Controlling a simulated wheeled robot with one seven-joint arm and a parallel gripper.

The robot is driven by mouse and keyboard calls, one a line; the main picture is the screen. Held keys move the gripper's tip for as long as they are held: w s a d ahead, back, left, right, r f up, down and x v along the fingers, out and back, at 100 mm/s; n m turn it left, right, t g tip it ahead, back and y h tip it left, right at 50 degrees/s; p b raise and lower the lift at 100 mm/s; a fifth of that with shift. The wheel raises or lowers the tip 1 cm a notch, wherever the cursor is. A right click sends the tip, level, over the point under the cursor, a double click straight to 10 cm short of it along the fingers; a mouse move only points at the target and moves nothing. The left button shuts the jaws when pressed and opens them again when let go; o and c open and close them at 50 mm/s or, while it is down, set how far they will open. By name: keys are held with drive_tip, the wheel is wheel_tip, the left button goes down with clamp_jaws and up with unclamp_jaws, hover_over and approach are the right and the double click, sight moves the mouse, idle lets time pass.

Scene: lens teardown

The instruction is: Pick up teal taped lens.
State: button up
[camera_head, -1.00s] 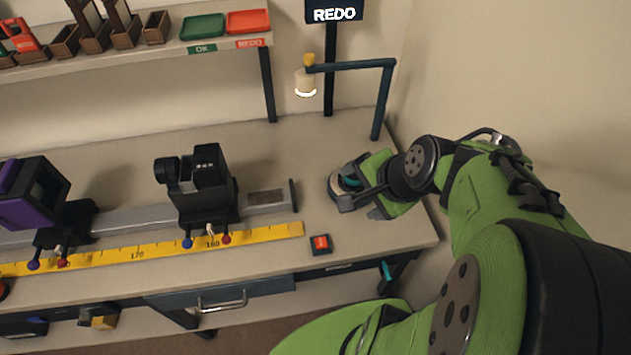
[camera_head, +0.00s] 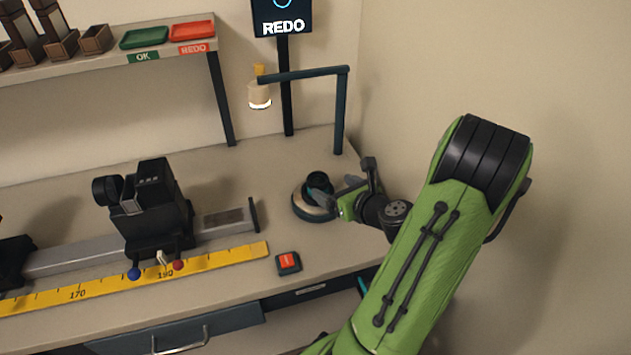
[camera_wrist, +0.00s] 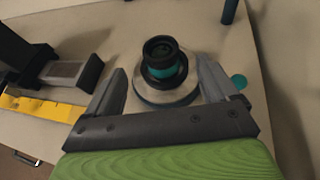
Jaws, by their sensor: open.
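The teal taped lens (camera_wrist: 168,70) is a short black cylinder with a teal band, standing upright on a round pale metal base (camera_wrist: 165,101) in the wrist view. In the head view the lens (camera_head: 318,181) shows as a dark shape on the round base (camera_head: 313,211) at the bench's right end. My gripper (camera_wrist: 163,77) is open, with one finger on each side of the lens and base. Whether a finger touches either one I cannot tell. In the head view my gripper partly hides the lens.
A lamp (camera_head: 260,95) hangs from a dark post behind the base. A red button box (camera_head: 288,262) sits near the front edge. A black holder (camera_head: 150,210) stands on the rail behind a yellow ruler (camera_head: 215,260). A wall closes off the right side.

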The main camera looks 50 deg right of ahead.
sight(314, 178)
drive_tip(key=x, duration=0.3)
drive_tip(key=b+x, duration=0.1)
drive_tip(key=x, duration=0.3)
drive_tip(key=b+x, duration=0.1)
drive_tip(key=x, duration=0.3)
drive_tip(key=shift+s+f, duration=0.1)
drive_tip(key=shift+f, duration=0.2)
drive_tip(key=shift+s+r, duration=0.1)
drive_tip(key=shift+c, duration=0.2)
drive_tip(key=c, duration=1.2)
